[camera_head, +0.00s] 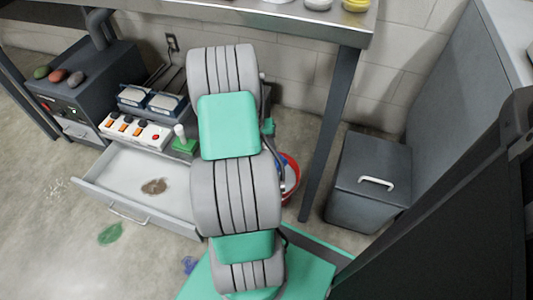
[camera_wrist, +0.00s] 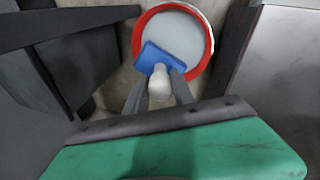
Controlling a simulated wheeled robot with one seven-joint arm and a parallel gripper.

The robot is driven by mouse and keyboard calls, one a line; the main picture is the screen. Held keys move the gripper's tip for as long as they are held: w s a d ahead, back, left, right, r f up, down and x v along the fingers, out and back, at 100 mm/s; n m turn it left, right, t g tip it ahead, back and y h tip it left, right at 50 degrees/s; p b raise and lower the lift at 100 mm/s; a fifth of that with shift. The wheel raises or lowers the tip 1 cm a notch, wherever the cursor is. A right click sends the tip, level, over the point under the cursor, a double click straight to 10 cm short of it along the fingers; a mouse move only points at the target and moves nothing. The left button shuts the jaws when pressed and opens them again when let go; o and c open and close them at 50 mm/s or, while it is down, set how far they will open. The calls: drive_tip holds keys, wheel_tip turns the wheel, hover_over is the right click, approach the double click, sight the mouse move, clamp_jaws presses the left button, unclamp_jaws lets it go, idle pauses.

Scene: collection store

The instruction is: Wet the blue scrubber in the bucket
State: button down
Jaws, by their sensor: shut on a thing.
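The red bucket (camera_wrist: 207,64) is at the top middle of the wrist view, with pale grey water (camera_wrist: 182,27) inside. In the head view the bucket (camera_head: 292,180) is mostly hidden behind my arm. The blue scrubber (camera_wrist: 172,62) has a flat blue head and a whitish handle (camera_wrist: 159,84). My gripper (camera_wrist: 160,92) is shut on the handle. The blue head overlaps the near left part of the bucket's opening in the wrist view. I cannot tell whether it touches the water.
A dark lidded bin (camera_head: 368,180) stands right of the table leg (camera_head: 330,130). An open drawer (camera_head: 130,190) with a brown stain is at the left. A green patch (camera_head: 110,233) and a small blue thing (camera_head: 189,264) are on the floor.

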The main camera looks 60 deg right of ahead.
wheel_tip(320, 180, down, 5)
drive_tip(key=b, duration=0.4)
drive_tip(key=shift+f+b, duration=0.2)
drive_tip(key=shift+b, duration=0.1)
drive_tip(key=shift+f+b, duration=0.3)
drive_tip(key=shift+f, duration=3.1)
